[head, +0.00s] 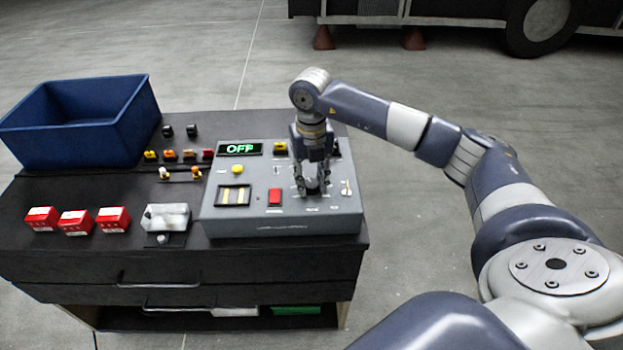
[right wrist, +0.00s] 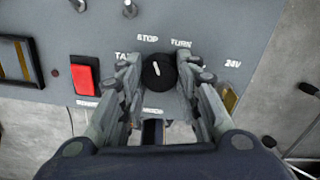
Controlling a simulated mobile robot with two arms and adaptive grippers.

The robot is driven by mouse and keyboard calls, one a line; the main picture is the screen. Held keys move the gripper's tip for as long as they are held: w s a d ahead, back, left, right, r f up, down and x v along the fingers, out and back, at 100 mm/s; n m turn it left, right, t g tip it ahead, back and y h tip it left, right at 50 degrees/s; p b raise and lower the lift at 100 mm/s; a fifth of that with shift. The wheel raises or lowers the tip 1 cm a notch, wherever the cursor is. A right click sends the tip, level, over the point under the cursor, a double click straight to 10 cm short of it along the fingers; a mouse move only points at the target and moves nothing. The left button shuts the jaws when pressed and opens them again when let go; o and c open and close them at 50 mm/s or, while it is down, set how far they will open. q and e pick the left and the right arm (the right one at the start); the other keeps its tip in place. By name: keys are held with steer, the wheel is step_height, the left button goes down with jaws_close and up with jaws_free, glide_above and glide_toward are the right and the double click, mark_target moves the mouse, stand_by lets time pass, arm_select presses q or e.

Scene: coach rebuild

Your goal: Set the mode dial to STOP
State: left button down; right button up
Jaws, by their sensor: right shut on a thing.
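The mode dial (right wrist: 151,77) is a round black knob with a white pointer line on the grey control panel (head: 215,222). In the right wrist view, white labels around it read STOP above, TURN at upper right and a partly hidden one starting TA at left. The pointer stands nearly upright, leaning slightly left, toward STOP. My right gripper (head: 312,189) comes down from above onto the panel. Its fingers stand on either side of the dial and are shut on it; they hide part of the labels. My left gripper is not in view.
The panel has a green OFF display (head: 240,149), a red rocker switch (head: 275,197), a yellow button (head: 237,169) and a small lever (head: 346,188). Red boxes (head: 76,222) and a blue bin (head: 75,140) stand left on the dark cabinet.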

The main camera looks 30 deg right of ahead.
mark_target(311, 183)
stand_by(0.3)
steer(key=o, duration=1.1)
step_height(311, 183, up, 12)
steer(key=shift+r, duration=0.1)
